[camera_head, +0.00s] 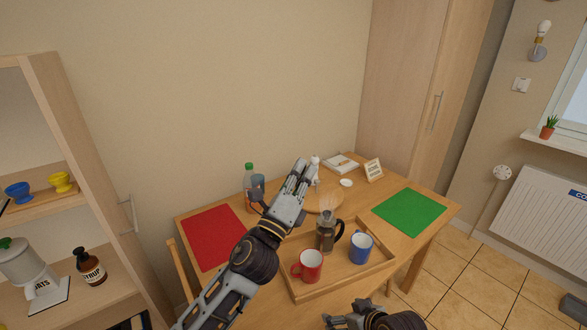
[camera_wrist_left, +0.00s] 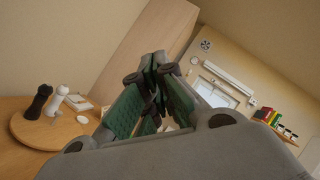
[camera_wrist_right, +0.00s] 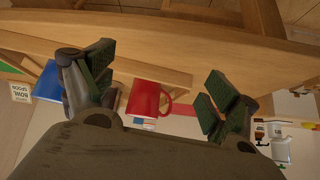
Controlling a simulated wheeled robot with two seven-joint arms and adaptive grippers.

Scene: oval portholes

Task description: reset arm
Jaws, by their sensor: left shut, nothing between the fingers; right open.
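My left gripper (camera_head: 301,172) is above the wooden table (camera_head: 258,292), over its back middle part, shut and empty. In the left wrist view its green-padded fingers (camera_wrist_left: 157,78) meet. My right gripper (camera_head: 336,319) is low at the bottom edge of the head view, in front of the table. In the right wrist view its fingers (camera_wrist_right: 157,92) stand wide apart with nothing held. A red mug (camera_head: 307,265) stands on a wooden tray (camera_head: 372,272); it shows between the open fingers in the right wrist view (camera_wrist_right: 145,99), farther off.
The tray also holds a blue mug (camera_head: 361,249) and a dark pot (camera_head: 327,236). A red mat (camera_head: 212,236) and a green mat (camera_head: 409,212) lie at the sides. A bottle (camera_head: 249,181) stands behind my left arm. A shelf (camera_head: 105,204) is at left.

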